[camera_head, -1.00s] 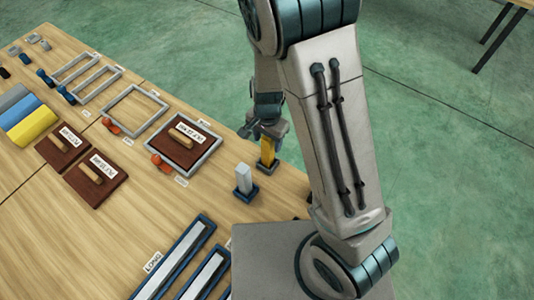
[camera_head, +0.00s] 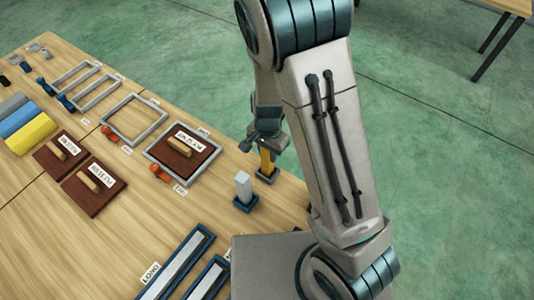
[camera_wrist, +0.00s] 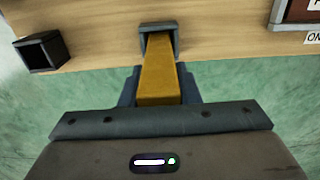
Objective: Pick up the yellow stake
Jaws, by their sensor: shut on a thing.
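The yellow stake (camera_head: 266,160) stands upright at the table's right edge, with its lower end at a dark square socket (camera_head: 267,176). In the wrist view the stake (camera_wrist: 160,75) runs from between my fingers to the grey socket (camera_wrist: 173,27). My gripper (camera_head: 265,143) is shut on the stake's upper part; in the wrist view the fingers (camera_wrist: 160,88) sit on both sides of it. Whether the stake's lower end is still inside the socket I cannot tell for sure.
An empty dark socket (camera_wrist: 41,52) shows in the wrist view.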

